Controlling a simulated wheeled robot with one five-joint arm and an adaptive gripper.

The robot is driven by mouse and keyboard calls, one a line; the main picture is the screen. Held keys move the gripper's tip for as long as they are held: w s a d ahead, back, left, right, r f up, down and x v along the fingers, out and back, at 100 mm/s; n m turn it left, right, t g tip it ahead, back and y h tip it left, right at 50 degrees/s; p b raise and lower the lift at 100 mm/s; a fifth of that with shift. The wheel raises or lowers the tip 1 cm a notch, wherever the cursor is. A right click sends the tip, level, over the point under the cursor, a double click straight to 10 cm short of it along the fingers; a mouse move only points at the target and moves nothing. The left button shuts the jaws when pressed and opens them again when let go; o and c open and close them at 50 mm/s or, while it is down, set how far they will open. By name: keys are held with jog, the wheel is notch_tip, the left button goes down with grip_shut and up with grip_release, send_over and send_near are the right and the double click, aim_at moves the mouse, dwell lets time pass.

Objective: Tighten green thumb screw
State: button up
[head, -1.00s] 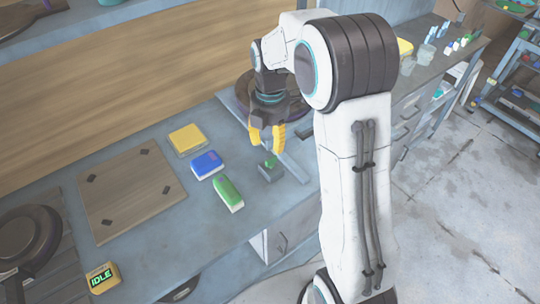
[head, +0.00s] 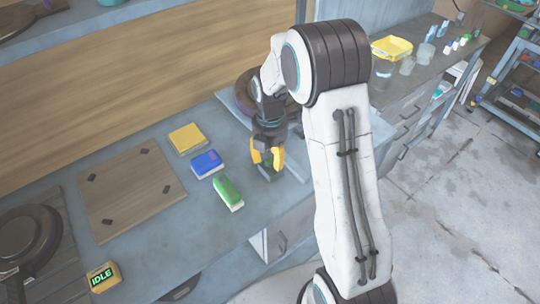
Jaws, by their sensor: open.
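The green thumb screw sat on top of a small grey block in the earlier frame; now my gripper hides most or all of it. The grey block (head: 270,174) shows just under the fingertips, near the front edge of the bench. My gripper (head: 266,158) has yellow fingers and points down over the block. It is open, with its fingers around the place of the screw. I cannot tell whether the fingers touch the screw.
Left of my gripper lie a green block (head: 228,192), a blue block (head: 207,164) and a yellow block (head: 187,138). A dark round press part stands behind my gripper.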

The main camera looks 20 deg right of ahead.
jog(key=shift+c, duration=0.3)
grip_shut()
dwell(0.5)
